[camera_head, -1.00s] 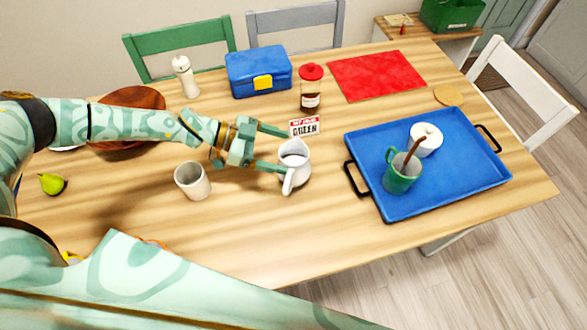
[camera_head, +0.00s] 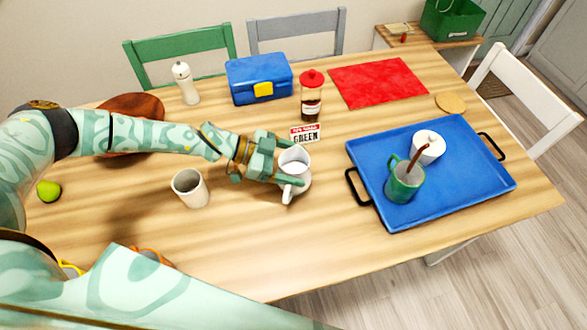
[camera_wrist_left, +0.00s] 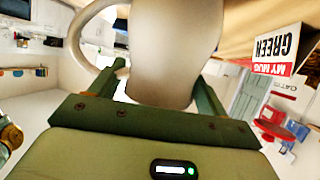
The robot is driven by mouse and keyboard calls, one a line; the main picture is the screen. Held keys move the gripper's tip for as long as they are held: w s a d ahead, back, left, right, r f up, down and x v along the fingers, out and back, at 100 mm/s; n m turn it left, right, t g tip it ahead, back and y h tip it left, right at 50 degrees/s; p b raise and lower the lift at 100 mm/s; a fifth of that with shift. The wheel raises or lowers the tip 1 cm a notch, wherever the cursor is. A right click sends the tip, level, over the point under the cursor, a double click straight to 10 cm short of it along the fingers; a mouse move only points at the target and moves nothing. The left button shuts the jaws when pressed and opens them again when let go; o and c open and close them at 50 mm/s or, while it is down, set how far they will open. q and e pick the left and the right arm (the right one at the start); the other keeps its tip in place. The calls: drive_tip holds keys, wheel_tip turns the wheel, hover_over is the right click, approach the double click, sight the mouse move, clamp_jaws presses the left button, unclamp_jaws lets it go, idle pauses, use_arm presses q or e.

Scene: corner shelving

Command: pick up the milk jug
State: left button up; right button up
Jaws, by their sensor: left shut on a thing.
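The milk jug (camera_head: 294,158) is a small white jug with its handle towards the front, near the middle of the table. My left gripper (camera_head: 283,163) reaches it from the left and is shut on its body, one finger on each side. In the left wrist view the jug (camera_wrist_left: 170,45) stands between the two fingers, its handle at the left and its rim out of the picture. I cannot tell whether its base is clear of the table. My right gripper is not in view.
A beige cup (camera_head: 190,188) stands left of the jug. A small sign (camera_head: 305,134) and a red-lidded jar (camera_head: 311,97) are behind it. A blue tray (camera_head: 430,197) at the right holds a green mug (camera_head: 404,183) and a white pot (camera_head: 429,148).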

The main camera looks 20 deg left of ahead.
use_arm(q)
drive_tip(key=shift+r, duration=0.1)
drive_tip(key=shift+w+r+p, duration=0.1)
drive_tip(key=shift+r+p, duration=0.35)
drive_tip(key=shift+r, duration=0.3)
drive_tip(key=s+d+r+p, duration=0.4)
drive_tip(key=s+r+p, duration=0.4)
drive_tip(key=s+r, duration=0.3)
drive_tip(key=shift+s+d+r, duration=0.15)
drive_tip(key=shift+s+d, duration=0.05)
drive_tip(key=shift+s, duration=1)
